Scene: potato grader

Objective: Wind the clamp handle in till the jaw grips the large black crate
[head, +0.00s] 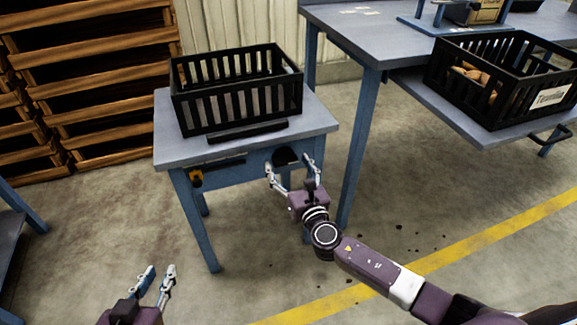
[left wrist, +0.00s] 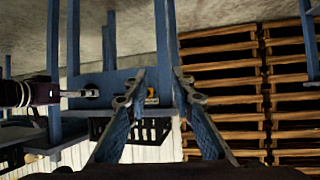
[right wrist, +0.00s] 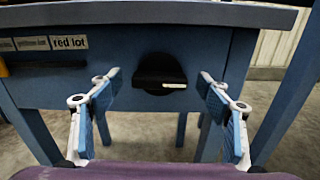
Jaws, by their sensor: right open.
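The large black crate (head: 237,105) sits on a small blue-legged table (head: 180,152). A black bar, which looks like the clamp jaw (head: 248,132), lies along the crate's front side; I cannot tell whether it touches the crate. The clamp handle (head: 287,156) is a dark knob on the table's front face. It also shows in the right wrist view (right wrist: 158,70), with a pale mark on it. My right gripper (head: 288,168) is open in front of the knob, one finger to each side, empty. My left gripper (head: 158,274) is open and empty, low at the left.
A larger table (head: 385,45) stands at the right, with another black crate (head: 490,105) holding potatoes on its lower shelf. Wooden pallets (head: 100,90) are stacked at the left. A label reading "red lot" (right wrist: 69,43) is on the small table's front.

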